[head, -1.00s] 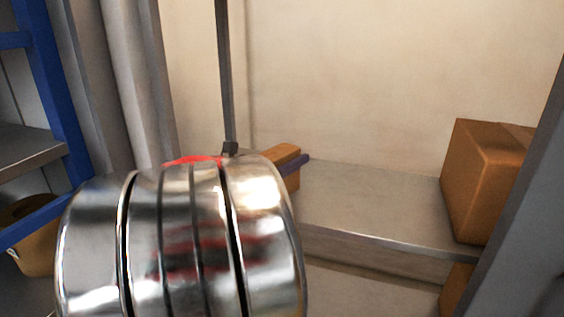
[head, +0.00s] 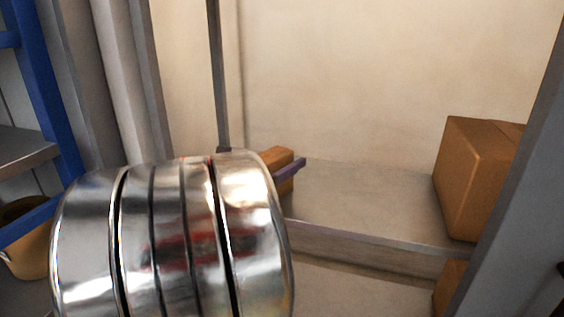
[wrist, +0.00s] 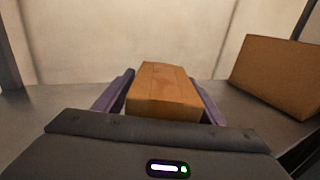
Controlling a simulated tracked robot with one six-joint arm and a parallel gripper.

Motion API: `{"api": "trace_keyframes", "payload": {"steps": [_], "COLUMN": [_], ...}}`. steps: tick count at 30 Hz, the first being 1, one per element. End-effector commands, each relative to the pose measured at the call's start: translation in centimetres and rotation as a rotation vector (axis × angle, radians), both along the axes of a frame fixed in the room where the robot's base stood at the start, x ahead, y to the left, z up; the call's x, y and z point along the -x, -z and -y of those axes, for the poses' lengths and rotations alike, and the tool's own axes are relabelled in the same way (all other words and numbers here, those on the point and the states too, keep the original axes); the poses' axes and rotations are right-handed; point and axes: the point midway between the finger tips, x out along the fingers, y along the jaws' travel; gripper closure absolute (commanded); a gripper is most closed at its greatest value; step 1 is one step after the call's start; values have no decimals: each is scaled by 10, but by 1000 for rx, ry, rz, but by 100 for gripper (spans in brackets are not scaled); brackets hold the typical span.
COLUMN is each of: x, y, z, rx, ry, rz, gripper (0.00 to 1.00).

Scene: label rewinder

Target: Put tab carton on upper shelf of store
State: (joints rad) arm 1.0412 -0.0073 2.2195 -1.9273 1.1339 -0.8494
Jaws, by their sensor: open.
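The tab carton, a small orange-brown box (wrist: 163,90), sits on the grey upper shelf (wrist: 225,98) between the two purple fingers of my gripper (wrist: 161,77). The fingers are open, one along each side of the carton. In the head view only part of the carton (head: 280,163) shows, behind my shiny metal arm. One purple finger (head: 290,169) shows beside it over the shelf (head: 370,200). The rest of the gripper is hidden there by my arm.
A larger brown box (head: 478,180) stands on the same shelf to the right, with another box (head: 449,285) below it. A grey post (head: 515,190) is at the right. A blue rack (head: 50,90) stands at the left. The shelf between the carton and large box is clear.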

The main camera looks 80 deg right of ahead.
Motion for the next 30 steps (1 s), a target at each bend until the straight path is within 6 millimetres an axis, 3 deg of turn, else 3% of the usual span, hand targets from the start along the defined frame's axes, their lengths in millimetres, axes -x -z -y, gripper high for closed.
{"api": "trace_keyframes", "payload": {"steps": [8,30], "x": [-7,-50], "y": [-2,-2], "z": [-12,-93], "rx": [1,1], "ry": [-3,-3], "rz": [0,0], "gripper": [36,36]}}
